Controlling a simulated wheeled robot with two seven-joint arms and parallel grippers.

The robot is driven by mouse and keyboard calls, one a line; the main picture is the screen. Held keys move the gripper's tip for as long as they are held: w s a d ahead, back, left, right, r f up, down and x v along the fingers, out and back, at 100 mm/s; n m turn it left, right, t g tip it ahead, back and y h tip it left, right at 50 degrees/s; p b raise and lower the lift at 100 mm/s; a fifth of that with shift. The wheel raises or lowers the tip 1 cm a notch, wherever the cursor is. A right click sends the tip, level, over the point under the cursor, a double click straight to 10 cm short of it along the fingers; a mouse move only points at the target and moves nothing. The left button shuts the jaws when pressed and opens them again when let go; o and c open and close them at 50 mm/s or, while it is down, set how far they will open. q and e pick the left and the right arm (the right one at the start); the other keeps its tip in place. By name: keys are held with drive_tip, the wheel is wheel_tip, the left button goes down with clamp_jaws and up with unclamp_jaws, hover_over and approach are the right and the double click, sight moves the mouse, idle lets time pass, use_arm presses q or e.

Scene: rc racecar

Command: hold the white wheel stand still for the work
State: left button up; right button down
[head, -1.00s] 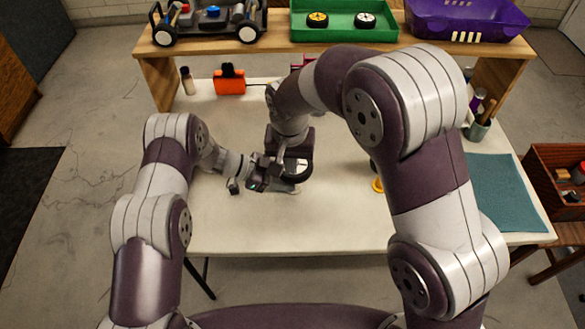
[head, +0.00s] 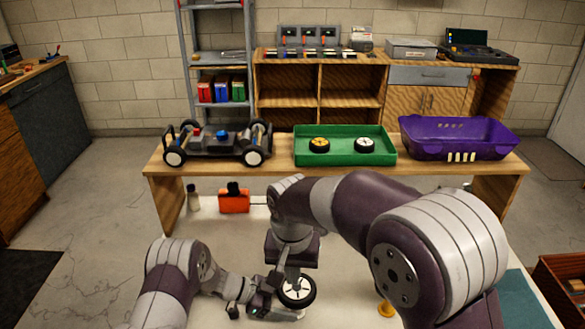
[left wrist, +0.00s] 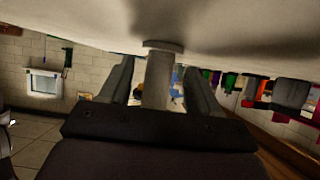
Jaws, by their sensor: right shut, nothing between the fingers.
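The white wheel stand shows in the left wrist view as a pale post (left wrist: 158,78) with a round flange at the tabletop, which lies at the top of that picture. My left gripper's fingers (left wrist: 160,82) stand on either side of the post, with gaps visible on both sides, so it looks open around it. In the head view a black-tyred wheel with white spokes (head: 298,291) is at the stand, hiding most of it. My left gripper (head: 262,303) is low beside the wheel. My right gripper (head: 291,268) is shut and empty just above the wheel; its fingertips are hard to make out.
A raised wooden shelf (head: 280,178) carries the car chassis (head: 215,143), a green tray (head: 345,158) with two wheels, and a purple crate (head: 460,148). An orange object (head: 234,203) and a small bottle (head: 194,202) stand below. A yellow part (head: 386,309) lies right of the wheel.

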use_arm(q)
drive_tip(key=v, duration=1.2)
